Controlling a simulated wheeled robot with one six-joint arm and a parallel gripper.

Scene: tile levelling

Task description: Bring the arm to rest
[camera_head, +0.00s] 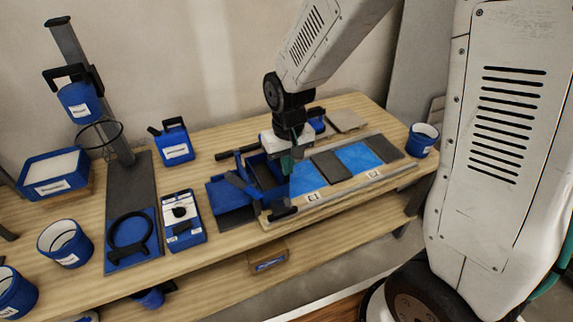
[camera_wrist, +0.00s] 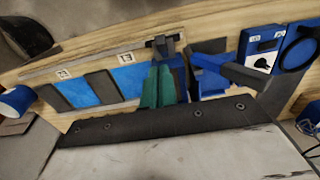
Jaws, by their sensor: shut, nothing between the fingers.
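My gripper (camera_head: 287,163) is above the middle of the wooden bench, beside the blue and dark box device at the left end of the tile board. In the wrist view my gripper (camera_wrist: 159,72) shows as green fingers close together, with nothing between them. My arm reaches down to it from the upper right in the head view. The exact gap between fingertips and bench is hard to tell.
The tile board (camera_head: 345,190) holds blue and dark grey tiles. A blue bin device (camera_head: 232,192) stands left of my gripper. A blue cup (camera_head: 423,138) stands at the right end. Blue containers, a stand (camera_head: 95,90) and a small scale-like box (camera_head: 183,219) fill the left.

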